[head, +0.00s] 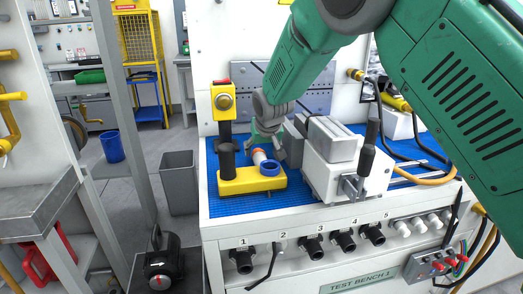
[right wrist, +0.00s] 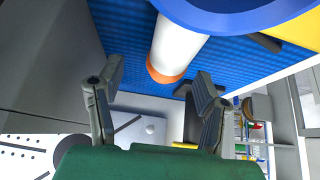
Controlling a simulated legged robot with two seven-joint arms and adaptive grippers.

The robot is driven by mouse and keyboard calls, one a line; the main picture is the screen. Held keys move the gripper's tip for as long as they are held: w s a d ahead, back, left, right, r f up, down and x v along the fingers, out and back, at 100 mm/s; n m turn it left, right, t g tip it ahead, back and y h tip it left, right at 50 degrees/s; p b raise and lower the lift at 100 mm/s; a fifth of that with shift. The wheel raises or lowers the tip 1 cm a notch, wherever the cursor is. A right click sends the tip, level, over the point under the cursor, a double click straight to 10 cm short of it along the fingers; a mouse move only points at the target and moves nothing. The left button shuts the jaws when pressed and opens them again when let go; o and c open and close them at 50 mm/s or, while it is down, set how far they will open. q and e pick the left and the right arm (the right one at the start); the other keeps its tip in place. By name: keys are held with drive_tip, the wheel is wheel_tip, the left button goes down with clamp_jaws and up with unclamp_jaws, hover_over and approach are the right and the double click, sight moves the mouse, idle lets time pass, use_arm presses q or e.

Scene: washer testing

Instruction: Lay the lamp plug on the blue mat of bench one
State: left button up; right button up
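The blue mat (head: 237,207) covers the top of bench one, and it also fills much of the right wrist view (right wrist: 122,35). My right gripper (head: 267,147) is over the mat, behind the yellow fixture. In the right wrist view its two fingers (right wrist: 158,82) are apart. A white cylinder with an orange end (right wrist: 178,48) is just beyond the fingertips, beside a blue ring; it shows small in the head view (head: 259,155). I cannot tell which of these is the lamp plug. My left gripper is not in view.
A yellow fixture (head: 240,184) with black knobs and a blue ring (head: 270,168) stands on the mat's left. A grey-white vise (head: 333,140) stands right of my gripper. Black connectors line the bench front. A black lamp-like device (head: 162,267) stands low at left.

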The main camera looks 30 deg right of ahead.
drive_tip(key=v, duration=1.2)
drive_tip(key=shift+f, duration=0.1)
